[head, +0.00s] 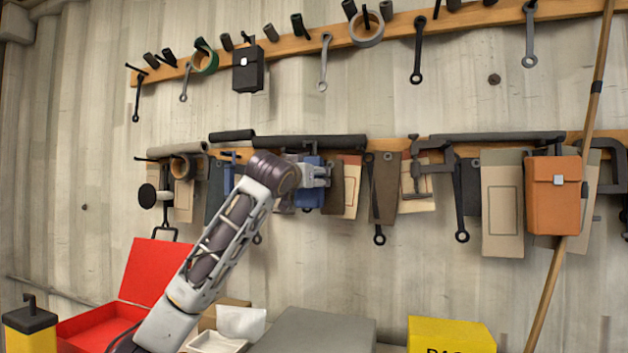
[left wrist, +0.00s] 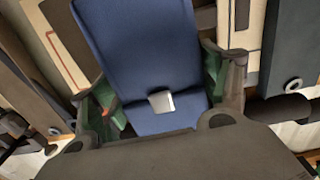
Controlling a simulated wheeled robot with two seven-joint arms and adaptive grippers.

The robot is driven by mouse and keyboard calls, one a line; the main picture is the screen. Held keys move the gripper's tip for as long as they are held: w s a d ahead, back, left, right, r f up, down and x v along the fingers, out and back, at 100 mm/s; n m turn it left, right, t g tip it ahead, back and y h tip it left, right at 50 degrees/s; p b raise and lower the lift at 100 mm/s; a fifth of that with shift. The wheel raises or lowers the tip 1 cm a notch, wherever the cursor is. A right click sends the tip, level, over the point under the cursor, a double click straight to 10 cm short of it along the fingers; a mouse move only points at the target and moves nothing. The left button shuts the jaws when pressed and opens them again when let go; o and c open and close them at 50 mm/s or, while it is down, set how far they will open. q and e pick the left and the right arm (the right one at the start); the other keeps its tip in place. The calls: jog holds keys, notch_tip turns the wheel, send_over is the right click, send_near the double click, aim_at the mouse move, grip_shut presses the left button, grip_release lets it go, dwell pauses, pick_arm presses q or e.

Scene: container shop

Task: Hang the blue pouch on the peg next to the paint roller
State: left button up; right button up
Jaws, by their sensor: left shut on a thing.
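The blue pouch (head: 309,196) is at the middle rail in the head view, partly covered by my left gripper (head: 316,174). In the left wrist view the pouch (left wrist: 145,60) fills the space between the two fingers and shows a silver clasp. My left gripper (left wrist: 163,98) is shut on it, one finger on each side. Whether the pouch touches a peg is hidden. A dark roller-like tool (head: 147,196), probably the paint roller, hangs at the rail's left end. My right gripper is not in view.
Wrenches, clamps and tan cards crowd the middle rail. An orange pouch (head: 553,196) hangs at right, beside a slanting pole (head: 568,225). A black pouch (head: 248,69) hangs on the upper rail. Below are an open red box (head: 155,270), a grey box (head: 315,328) and a yellow box (head: 450,336).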

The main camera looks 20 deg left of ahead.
pick_arm(q)
jog(key=a, duration=0.2)
jog(key=a+b, duration=0.1)
jog(key=a+f, duration=0.1)
jog(key=a, duration=0.1)
jog(key=shift+s+a+b, duration=0.2)
jog(key=shift+a+b, duration=0.1)
jog(key=shift+a, duration=0.05)
dwell(0.7)
dwell(0.3)
jog(key=o, duration=1.2)
jog(key=shift+c, duration=0.2)
jog(key=shift+f, duration=0.1)
jog(key=shift+s, duration=0.1)
